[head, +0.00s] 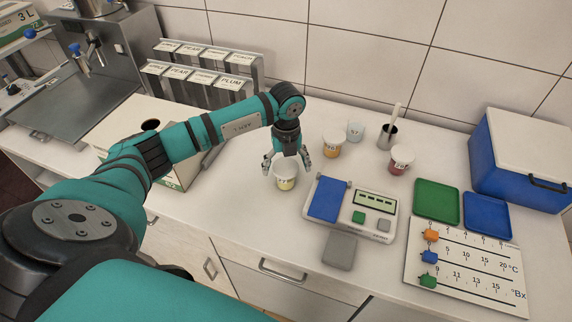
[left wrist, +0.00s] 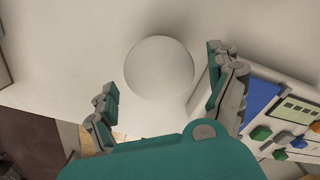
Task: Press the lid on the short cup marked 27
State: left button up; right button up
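A short cup (head: 285,184) with pale yellow contents stands on the white counter, left of the scale. Its marking is too small to read surely. My left gripper (head: 286,163) is right over this cup, pointing down, with its fingers spread at either side of the rim. In the left wrist view a round white lid (left wrist: 160,68) covers the cup, between and beyond the open fingers (left wrist: 165,90). I cannot tell whether the lid is fully seated, or whether the palm touches it. My right gripper is not in view.
A scale (head: 382,235) with a blue pad is close to the right. Behind are an orange cup (head: 332,148), a pale blue cup (head: 355,132), a red cup (head: 401,162) and a metal beaker (head: 386,139). A blue cooler (head: 515,165) stands far right.

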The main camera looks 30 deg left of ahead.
pick_arm(q)
notch_tip(320, 180, up, 12)
notch_tip(320, 180, up, 6)
jog(key=p, duration=0.4)
send_over(286, 168)
dwell(0.6)
